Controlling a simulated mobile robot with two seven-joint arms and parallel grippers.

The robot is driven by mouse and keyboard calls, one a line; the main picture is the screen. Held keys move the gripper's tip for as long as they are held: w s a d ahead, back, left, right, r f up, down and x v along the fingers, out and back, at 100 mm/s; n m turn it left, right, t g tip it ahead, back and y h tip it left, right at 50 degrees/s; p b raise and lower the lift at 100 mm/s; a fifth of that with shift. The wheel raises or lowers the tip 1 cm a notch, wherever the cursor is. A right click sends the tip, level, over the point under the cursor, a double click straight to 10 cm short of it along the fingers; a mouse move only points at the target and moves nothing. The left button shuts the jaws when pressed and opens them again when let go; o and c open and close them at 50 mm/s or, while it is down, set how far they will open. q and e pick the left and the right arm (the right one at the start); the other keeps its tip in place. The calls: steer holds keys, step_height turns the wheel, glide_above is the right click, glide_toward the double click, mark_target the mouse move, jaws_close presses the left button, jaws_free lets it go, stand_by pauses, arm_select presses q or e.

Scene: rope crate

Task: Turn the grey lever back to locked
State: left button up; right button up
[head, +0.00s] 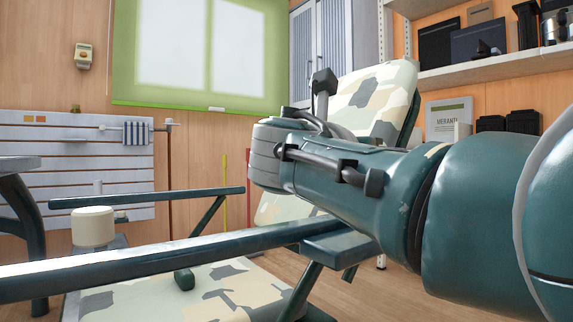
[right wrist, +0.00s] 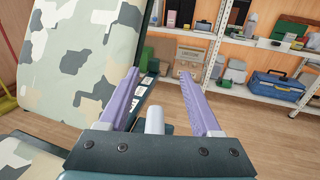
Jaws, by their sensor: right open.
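The chair with camouflage cushions shows in the head view, its reclined backrest (head: 370,100) behind my right arm. The backrest (right wrist: 80,60) also fills the left of the right wrist view. My right gripper (right wrist: 159,72) is open, its two purple fingers apart beside the backrest. A light grey rounded stub (right wrist: 154,121), which looks like the lever, shows between the fingers near the palm. I cannot tell whether the fingers touch it, nor its angle. In the head view my right arm hides the fingers and the lever. My left gripper is not in view.
The chair's dark green armrests (head: 150,197) cross the head view. A cream cylinder (head: 93,226) stands at the left. Shelving (right wrist: 225,45) with boxes and a blue toolbox (right wrist: 276,84) stands beyond the gripper. Wooden floor (right wrist: 240,125) lies open at the right.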

step_height(320, 180, up, 13)
steer(key=p, duration=0.6)
steer(key=shift+p, duration=0.3)
